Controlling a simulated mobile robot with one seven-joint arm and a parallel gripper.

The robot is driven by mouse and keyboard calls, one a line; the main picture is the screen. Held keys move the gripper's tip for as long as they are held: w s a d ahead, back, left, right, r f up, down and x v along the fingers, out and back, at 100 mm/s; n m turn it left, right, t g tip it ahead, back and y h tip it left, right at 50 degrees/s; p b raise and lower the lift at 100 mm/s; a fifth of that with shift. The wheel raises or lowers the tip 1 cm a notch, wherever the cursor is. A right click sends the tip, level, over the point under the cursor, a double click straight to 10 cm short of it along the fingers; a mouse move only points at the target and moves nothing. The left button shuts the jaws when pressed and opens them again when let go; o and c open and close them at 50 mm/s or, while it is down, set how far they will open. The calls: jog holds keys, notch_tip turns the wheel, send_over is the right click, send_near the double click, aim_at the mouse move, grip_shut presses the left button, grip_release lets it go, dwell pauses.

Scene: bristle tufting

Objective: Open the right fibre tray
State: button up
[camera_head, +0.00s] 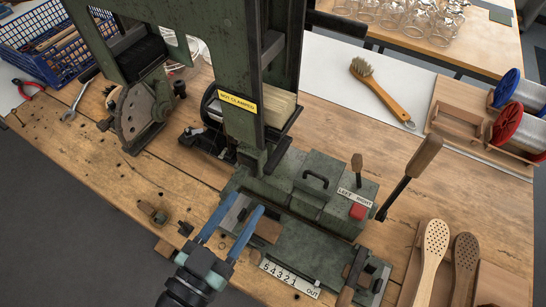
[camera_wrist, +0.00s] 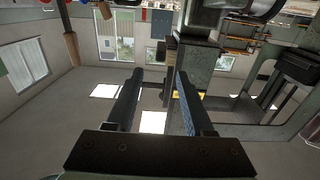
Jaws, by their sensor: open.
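A green tufting machine stands on the wooden bench. Its low green box (camera_head: 290,190) has seams across the top and a black arched handle (camera_head: 314,179). A "LEFT RIGHT" label (camera_head: 355,200) lies at the box's right end, by a short wooden-knobbed lever (camera_head: 357,166) and a red button (camera_head: 357,212). I cannot tell which part is the right fibre tray; no gap shows in the box top. My gripper (camera_head: 251,201) is open and empty, its blue fingers in front of the box's left part, apart from the handle. In the wrist view my gripper (camera_wrist: 160,76) has nothing between its fingers.
A long wooden-handled lever (camera_head: 410,175) rises right of the box. A numbered scale (camera_head: 290,277) runs along the front. The tall green column (camera_head: 227,80) stands behind. Brush blanks (camera_head: 433,255) lie at right, and a finished brush (camera_head: 380,92) and spools (camera_head: 508,122) behind. The front-left bench is mostly clear.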

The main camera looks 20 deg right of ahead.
aim_at(266, 173)
jog(key=p+x, duration=0.3)
jog(key=x, duration=0.8)
jog(key=shift+w+d, duration=0.3)
grip_shut()
dwell(0.9)
